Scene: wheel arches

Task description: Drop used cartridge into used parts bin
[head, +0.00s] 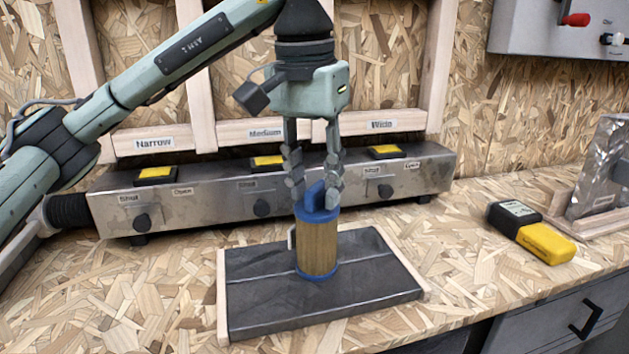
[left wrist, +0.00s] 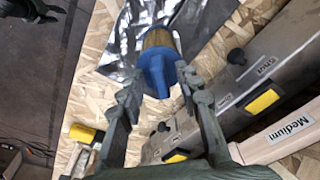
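The cartridge (head: 318,245) stands upright on a dark metal plate (head: 265,305) with wooden side strips. It has a tan body, blue end caps and a blue grip on top. My left gripper (head: 314,196) points down over it, with one finger on each side of the top grip. In the left wrist view the fingers (left wrist: 160,92) are apart, with the blue cap (left wrist: 155,72) between and beyond their tips. I see no clear clamping contact. My right gripper is not in view. I see no bin marked for used parts.
Behind stands a metal unit (head: 220,205) with knobs, yellow switches and Narrow, Medium and Wide labels above. A yellow-black device (head: 530,232) lies on the bench to the right, near a foil-wrapped panel (head: 602,170). Bench between plate and device is clear.

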